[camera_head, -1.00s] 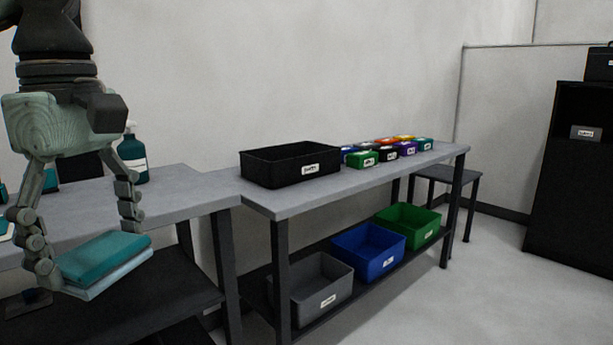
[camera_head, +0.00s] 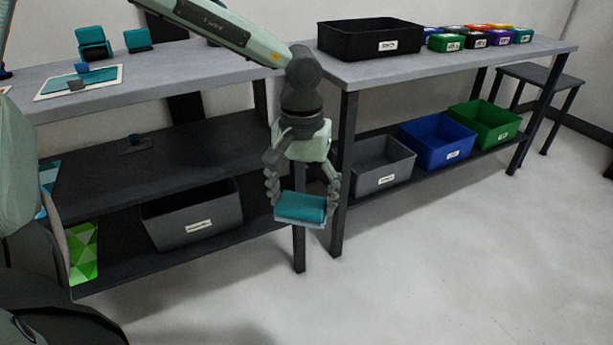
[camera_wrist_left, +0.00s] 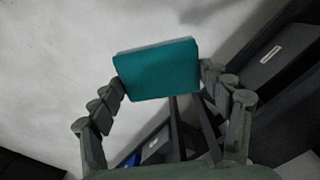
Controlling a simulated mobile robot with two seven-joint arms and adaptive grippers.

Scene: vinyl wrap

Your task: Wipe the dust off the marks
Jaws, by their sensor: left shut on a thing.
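My left gripper (camera_head: 302,201) is shut on a folded teal cloth or pad (camera_head: 300,207) with a paler layer beneath it. It holds the pad in the air in front of the gap between the two tables. The pad also shows in the left wrist view (camera_wrist_left: 160,69), between both fingers (camera_wrist_left: 158,82). A white-edged sheet with a teal panel (camera_head: 78,82) lies on the left table; I cannot tell marks or dust on it. My right gripper is not in view.
The left table (camera_head: 180,62) bears teal blocks (camera_head: 92,42). A grey bin (camera_head: 192,217) sits on its lower shelf. The right table (camera_head: 440,62) bears a black bin (camera_head: 368,40), with grey, blue (camera_head: 437,141) and green bins below. The floor in front is clear.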

